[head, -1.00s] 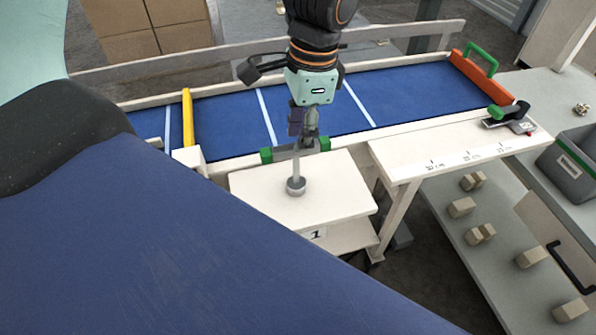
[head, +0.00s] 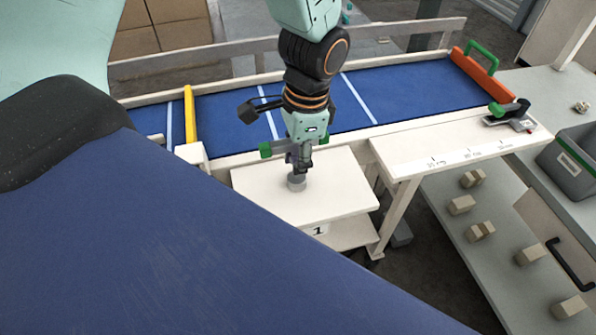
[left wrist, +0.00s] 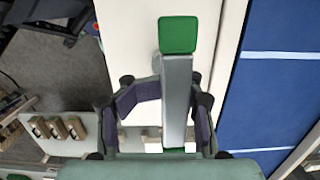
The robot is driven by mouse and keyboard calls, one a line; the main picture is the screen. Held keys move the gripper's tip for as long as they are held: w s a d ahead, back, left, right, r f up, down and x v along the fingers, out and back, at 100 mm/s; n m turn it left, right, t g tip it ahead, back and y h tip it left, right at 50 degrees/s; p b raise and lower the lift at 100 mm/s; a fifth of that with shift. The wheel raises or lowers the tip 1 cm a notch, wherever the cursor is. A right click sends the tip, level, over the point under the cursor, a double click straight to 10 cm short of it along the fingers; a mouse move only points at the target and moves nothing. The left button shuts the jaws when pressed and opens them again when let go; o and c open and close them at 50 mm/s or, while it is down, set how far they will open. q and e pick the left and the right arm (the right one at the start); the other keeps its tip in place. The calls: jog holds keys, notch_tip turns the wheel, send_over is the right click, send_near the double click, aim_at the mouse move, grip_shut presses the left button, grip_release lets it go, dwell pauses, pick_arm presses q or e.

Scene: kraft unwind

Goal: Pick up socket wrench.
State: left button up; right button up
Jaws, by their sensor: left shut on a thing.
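The socket wrench is a T-shaped grey tool whose crossbar has green ends (head: 265,149). Its round grey foot (head: 296,183) rests on the white stand (head: 345,195) marked 1. My left gripper (head: 299,160) points down over the stand and is shut on the wrench, hiding most of its shaft. In the left wrist view, the crossbar (left wrist: 177,90) runs up the picture between the purple-padded fingers, with a green end at the top. My right gripper is not in view.
A blue belt (head: 400,95) with white stripes, a yellow bar (head: 190,118) and an orange end piece (head: 482,75) lies behind the stand. A white side table (head: 450,150) stands to the right. A grey bin (head: 575,165) and small blocks (head: 461,205) are farther right.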

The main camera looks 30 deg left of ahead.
pick_arm(q)
jog(key=shift+w+f, duration=0.15)
jog(key=shift+c, duration=1.4)
jog(key=shift+d, duration=0.15)
grip_shut()
